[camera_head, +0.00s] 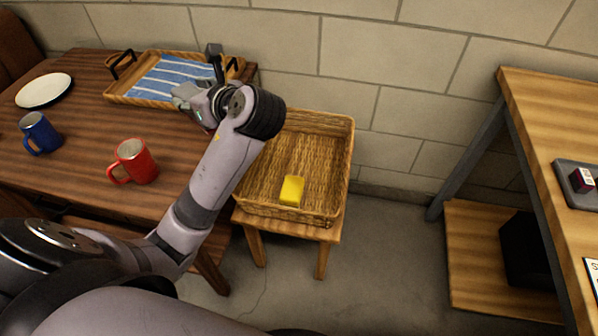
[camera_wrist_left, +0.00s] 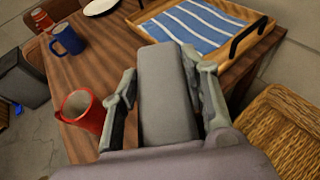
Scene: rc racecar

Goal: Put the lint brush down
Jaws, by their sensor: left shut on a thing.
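The lint brush (camera_wrist_left: 166,95) shows in the left wrist view as a dark grey block between the fingers. My left gripper (camera_wrist_left: 167,72) is shut on it. In the head view my left gripper (camera_head: 190,98) is over the right end of the wooden table, by the front right corner of the tray. A dark upright piece (camera_head: 214,60) there looks like part of the brush; my gripper and arm hide the rest. I cannot tell whether the brush touches anything below. My right gripper is not in view.
A wooden tray (camera_head: 150,98) with a blue striped cloth (camera_head: 172,78) lies at the table's back. A red mug (camera_head: 137,160), blue mug (camera_head: 40,133) and white plate (camera_head: 44,90) stand on the table (camera_head: 75,185). A wicker basket (camera_head: 338,165) holding a yellow sponge (camera_head: 291,190) stands to the right.

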